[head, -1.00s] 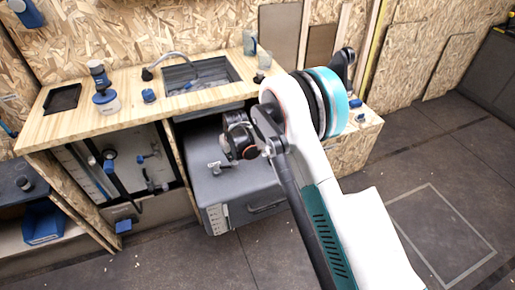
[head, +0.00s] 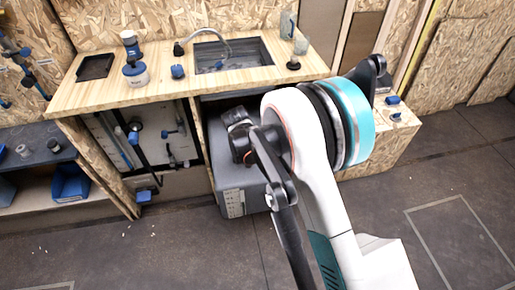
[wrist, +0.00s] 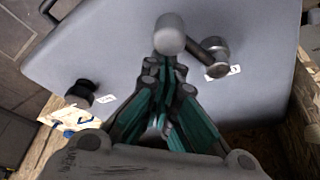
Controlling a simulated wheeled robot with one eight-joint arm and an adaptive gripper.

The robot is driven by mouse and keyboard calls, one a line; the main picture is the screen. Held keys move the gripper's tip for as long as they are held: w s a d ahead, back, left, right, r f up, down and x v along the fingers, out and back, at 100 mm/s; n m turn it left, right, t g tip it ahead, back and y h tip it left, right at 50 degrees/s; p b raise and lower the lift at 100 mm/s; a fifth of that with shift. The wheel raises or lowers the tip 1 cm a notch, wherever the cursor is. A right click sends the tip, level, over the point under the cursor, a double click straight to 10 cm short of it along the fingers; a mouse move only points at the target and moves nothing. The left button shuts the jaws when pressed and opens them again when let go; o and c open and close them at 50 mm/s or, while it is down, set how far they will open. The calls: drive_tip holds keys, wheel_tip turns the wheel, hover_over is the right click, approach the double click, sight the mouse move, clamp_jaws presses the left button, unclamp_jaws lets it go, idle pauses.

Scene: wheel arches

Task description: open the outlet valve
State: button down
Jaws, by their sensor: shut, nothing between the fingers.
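A grey tank (head: 232,192) stands under the counter in the head view, partly covered by my arm. Its grey face (wrist: 255,95) fills much of the wrist view. A lever valve (wrist: 215,50) sits on it, with a short arm running left to a round grey knob (wrist: 169,33). A small label lies beside its pivot, too small to read. A black cap or knob (wrist: 82,92) with another label is at the left. My gripper (wrist: 164,64) is shut and empty, its tips just below the round knob in the picture; I cannot tell if they touch.
A wooden counter (head: 105,95) with a sink (head: 232,54) is above the tank. A panel with pipes and blue-handled fittings (head: 135,138) is left of it. Blue bins (head: 70,183) sit further left. Floor in front is open.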

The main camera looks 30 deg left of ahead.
drive_tip(key=s+m, duration=0.1)
drive_tip(key=m+h, duration=0.1)
drive_tip(key=m, duration=0.1)
drive_tip(key=shift+s+a, duration=0.1)
drive_tip(key=shift+s, duration=0.7)
drive_tip(key=shift+w, duration=0.55)
drive_tip(key=w, duration=0.1)
drive_tip(key=w+d, duration=0.1)
drive_tip(key=w+b, duration=0.1)
drive_tip(key=shift+d+f, duration=0.1)
drive_tip(key=shift+d, duration=0.15)
drive_tip(key=p+v, duration=0.4)
drive_tip(key=v, duration=0.6)
drive_tip(key=shift+a, duration=0.35)
